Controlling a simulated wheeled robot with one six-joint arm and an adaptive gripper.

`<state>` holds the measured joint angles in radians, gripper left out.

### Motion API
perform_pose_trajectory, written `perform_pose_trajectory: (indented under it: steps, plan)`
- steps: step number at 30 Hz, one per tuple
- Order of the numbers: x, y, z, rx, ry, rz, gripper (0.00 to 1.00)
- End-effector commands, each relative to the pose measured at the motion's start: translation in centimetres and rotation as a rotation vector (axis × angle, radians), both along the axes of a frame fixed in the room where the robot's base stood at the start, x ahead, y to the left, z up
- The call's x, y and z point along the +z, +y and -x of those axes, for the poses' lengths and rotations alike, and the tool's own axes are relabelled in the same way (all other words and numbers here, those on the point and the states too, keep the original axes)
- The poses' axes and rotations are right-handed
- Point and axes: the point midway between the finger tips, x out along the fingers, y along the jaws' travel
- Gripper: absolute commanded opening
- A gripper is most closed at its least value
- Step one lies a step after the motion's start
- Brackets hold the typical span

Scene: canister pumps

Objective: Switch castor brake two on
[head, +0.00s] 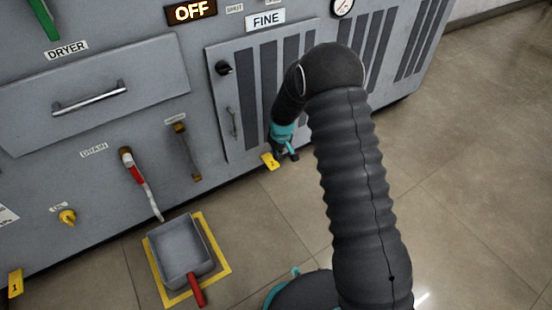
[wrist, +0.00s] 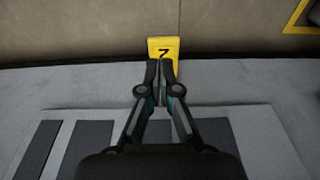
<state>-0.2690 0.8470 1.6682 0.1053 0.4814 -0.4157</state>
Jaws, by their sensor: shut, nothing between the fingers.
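Castor brake two is a small yellow pedal (head: 269,161) marked 2, at the foot of the grey machine below the FINE door. It also shows in the wrist view as a yellow plate (wrist: 164,46), its number seen rotated. My gripper (head: 291,153) is just to the right of the pedal in the head view. In the wrist view my gripper (wrist: 159,66) is shut and empty, its tips over the plate's near edge. I cannot tell whether they touch it. The gripper hides part of the plate.
A second yellow pedal (head: 16,283) marked 1 is at the far left. A grey pan (head: 182,250) with a red handle stands in a yellow floor square. The FINE door (head: 262,90) has a side handle. A red-handled drain lever (head: 128,160) sticks out. Floor at right is clear.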

Motion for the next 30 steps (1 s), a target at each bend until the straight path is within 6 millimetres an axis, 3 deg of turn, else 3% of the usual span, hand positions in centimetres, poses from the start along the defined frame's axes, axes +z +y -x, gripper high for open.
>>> perform_pose_trajectory:
  steps: [6,12,30]
  plan:
    - [4.2,-1.2,1.7,-0.001,-0.003,-0.001,0.00]
    - [6.6,-2.0,2.8,-0.002,-0.001,-0.001,0.00]
    - [7.5,-2.3,3.3,-0.001,0.000,0.000,0.00]
